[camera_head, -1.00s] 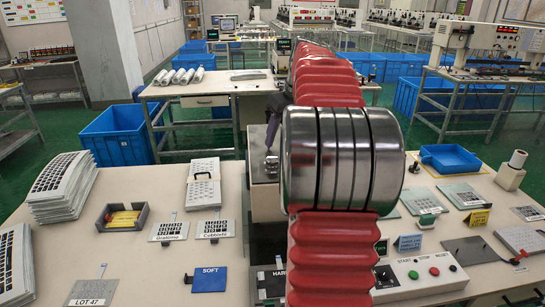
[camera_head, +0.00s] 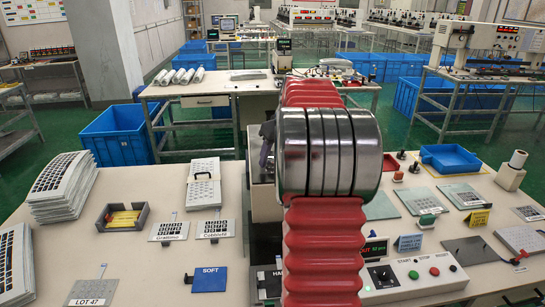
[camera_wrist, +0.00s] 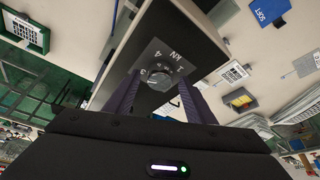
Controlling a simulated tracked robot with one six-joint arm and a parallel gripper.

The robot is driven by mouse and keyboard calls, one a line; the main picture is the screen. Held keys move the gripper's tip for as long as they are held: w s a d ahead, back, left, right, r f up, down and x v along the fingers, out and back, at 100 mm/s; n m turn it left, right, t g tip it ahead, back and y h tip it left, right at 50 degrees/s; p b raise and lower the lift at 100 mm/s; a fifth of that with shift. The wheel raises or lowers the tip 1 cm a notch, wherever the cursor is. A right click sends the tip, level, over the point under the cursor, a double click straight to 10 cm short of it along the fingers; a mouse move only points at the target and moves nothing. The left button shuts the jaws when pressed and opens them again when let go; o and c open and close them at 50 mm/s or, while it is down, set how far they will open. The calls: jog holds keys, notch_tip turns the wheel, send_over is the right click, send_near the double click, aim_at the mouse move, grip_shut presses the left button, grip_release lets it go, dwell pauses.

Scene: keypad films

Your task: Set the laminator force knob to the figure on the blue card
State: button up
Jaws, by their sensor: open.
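In the wrist view the dark round force knob (camera_wrist: 156,78) sits on a grey dial plate (camera_wrist: 170,62) marked kN, with 3 and 4 readable. The plate is on the face of the pale laminator box (camera_wrist: 185,35). My gripper (camera_wrist: 157,86) is open, its two dark fingers on either side of the knob; I cannot tell whether they touch it. The knob's pointer is too small to read. A blue card (camera_head: 209,279) reading SOFT lies on the bench in the head view and shows in the wrist view (camera_wrist: 270,10). No figure is legible on it.
My red arm hides the middle of the bench in the head view. A START button box (camera_head: 415,276) and a blue-grey sign (camera_head: 410,242) stand right of it. A yellow item in a dark tray (camera_head: 122,217) and sample cards lie left. A LOT 47 card (camera_head: 91,294) lies in front.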

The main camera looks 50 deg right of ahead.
jog(key=shift+c, duration=0.6)
jog(key=c, duration=0.9)
jog(key=shift+n, duration=0.4)
jog(key=shift+d+n+y, duration=0.1)
jog(key=shift+n+y, duration=0.5)
jog(key=shift+n, duration=0.6)
jog(key=o, duration=1)
